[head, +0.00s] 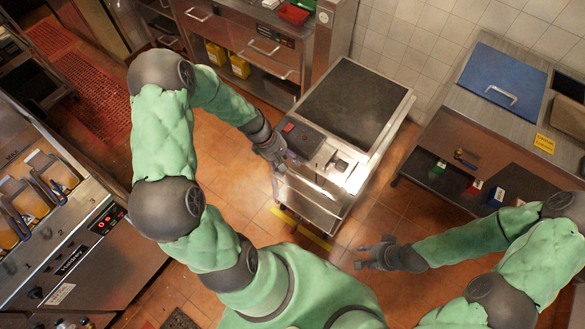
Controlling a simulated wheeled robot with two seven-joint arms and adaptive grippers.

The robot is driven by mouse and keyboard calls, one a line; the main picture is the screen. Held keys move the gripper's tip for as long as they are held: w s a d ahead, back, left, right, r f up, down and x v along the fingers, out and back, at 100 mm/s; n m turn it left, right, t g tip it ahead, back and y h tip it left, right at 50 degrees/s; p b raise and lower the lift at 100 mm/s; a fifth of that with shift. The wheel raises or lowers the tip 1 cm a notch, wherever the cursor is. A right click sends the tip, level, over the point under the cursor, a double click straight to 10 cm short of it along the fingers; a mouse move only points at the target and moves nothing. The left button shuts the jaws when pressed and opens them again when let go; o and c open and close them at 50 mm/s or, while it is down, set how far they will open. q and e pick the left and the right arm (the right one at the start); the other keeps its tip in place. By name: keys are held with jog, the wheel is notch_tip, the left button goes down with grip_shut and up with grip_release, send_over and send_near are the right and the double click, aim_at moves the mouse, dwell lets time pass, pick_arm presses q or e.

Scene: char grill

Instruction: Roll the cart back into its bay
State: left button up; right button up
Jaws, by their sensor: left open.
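The cart (355,106) is a steel unit with a dark flat top and a control panel on its near end. It stands between the drawer cabinet and the right-hand counter, its far end near the tiled wall. A yellow floor strip (301,229) shows by its near end; the rest of any bay marking is hidden. My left gripper (279,163) is open at the cart's near left corner, beside the panel; I cannot tell whether it touches. My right gripper (361,256) is open and empty above the floor, right of and nearer than the cart.
A steel drawer cabinet (245,38) stands left of the cart, with yellow jugs (227,61) below. The right-hand counter (437,150) has a lower shelf with small boxes and a blue lid (502,80) on top. Fryers (75,240) line the left. Tiled floor (390,215) lies clear between cart and counter.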

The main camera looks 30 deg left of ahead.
aim_at(293, 170)
pick_arm(q)
jog(key=x, duration=0.4)
jog(key=shift+d+f, duration=0.15)
jog(key=shift+f, duration=0.25)
grip_shut()
